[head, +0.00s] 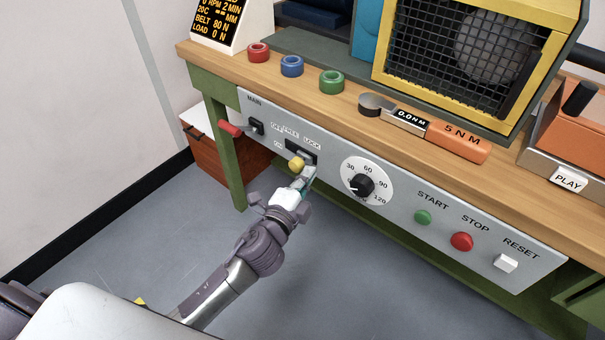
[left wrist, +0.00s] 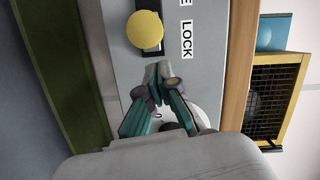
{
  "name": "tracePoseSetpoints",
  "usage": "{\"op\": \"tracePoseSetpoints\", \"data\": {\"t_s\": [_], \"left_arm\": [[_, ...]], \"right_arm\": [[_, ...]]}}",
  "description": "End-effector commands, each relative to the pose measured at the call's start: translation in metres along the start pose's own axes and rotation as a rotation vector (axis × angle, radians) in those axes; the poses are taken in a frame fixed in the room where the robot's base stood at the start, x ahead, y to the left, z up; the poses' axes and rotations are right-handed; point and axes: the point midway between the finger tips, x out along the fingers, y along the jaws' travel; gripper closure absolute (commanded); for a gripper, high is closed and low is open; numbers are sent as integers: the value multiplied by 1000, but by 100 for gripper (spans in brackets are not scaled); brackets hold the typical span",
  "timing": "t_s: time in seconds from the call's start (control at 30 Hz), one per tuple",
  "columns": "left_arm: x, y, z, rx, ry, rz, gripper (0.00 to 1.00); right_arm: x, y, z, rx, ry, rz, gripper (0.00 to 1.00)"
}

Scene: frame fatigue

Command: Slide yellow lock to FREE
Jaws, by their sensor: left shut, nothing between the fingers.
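The yellow lock knob (head: 297,163) sits at a dark slot in the grey control panel, under the FREE and LOCK labels. In the left wrist view the knob (left wrist: 145,29) is large and round, beside the start of the word LOCK (left wrist: 186,40). Its exact place along the slot is partly hidden by the knob itself. My left gripper (head: 309,174) is shut and empty at the LOCK side of the knob, just right of it in the head view. In the left wrist view its fingertips (left wrist: 158,71) are just below the knob; contact is unclear. My right gripper is not in view.
Left of the slot is the MAIN switch with a red handle (head: 230,129). Right of the gripper are a black dial (head: 362,185), green START (head: 423,217), red STOP (head: 461,241) and white RESET (head: 505,263). The wooden bench top (head: 255,82) overhangs above. Floor in front is clear.

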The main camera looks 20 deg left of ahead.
Motion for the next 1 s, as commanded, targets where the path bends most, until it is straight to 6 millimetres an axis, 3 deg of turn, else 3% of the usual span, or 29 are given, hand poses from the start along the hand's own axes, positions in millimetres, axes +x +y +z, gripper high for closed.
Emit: {"op": "tracePoseSetpoints", "data": {"t_s": [0.2,0.57,0.8,1.0], "left_arm": [[3,0,12,-1,1,0,100],[4,-1,18,1,0,0,100],[13,-9,52,3,-1,0,100],[14,-10,58,0,-2,-1,100]], "right_arm": [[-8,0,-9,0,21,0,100],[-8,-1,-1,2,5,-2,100],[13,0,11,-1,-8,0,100],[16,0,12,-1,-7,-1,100]]}}
